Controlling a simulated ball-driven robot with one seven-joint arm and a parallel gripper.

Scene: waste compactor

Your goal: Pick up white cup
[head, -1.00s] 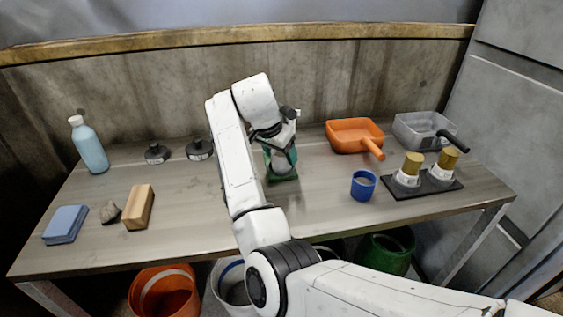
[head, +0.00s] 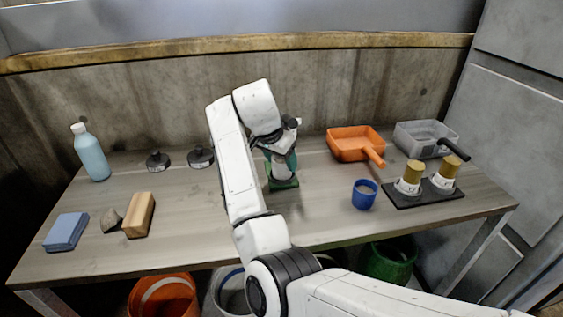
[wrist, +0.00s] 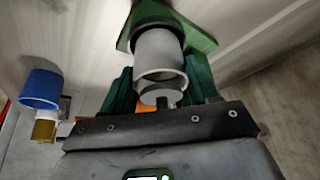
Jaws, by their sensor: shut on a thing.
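The white cup (wrist: 158,52) is a pale grey-white cylinder with its open rim towards the wrist camera. In the head view the cup (head: 281,173) shows partly below my wrist. It is at a green stand (head: 284,184) on the table; the stand (wrist: 200,42) also shows behind the cup in the wrist view. My gripper (wrist: 163,82) is shut on the cup, with a dark green finger on either side. In the head view my gripper (head: 280,162) is partly hidden by my own arm. I cannot tell whether the cup is lifted clear of the stand.
A blue cup (head: 364,195), an orange scoop (head: 350,142), a grey tray (head: 415,137) and a black plate (head: 405,198) with two gold-topped pieces stand to the right. Two black weights, a bottle (head: 90,155), a wooden block (head: 140,214) and a blue sponge (head: 66,231) are left.

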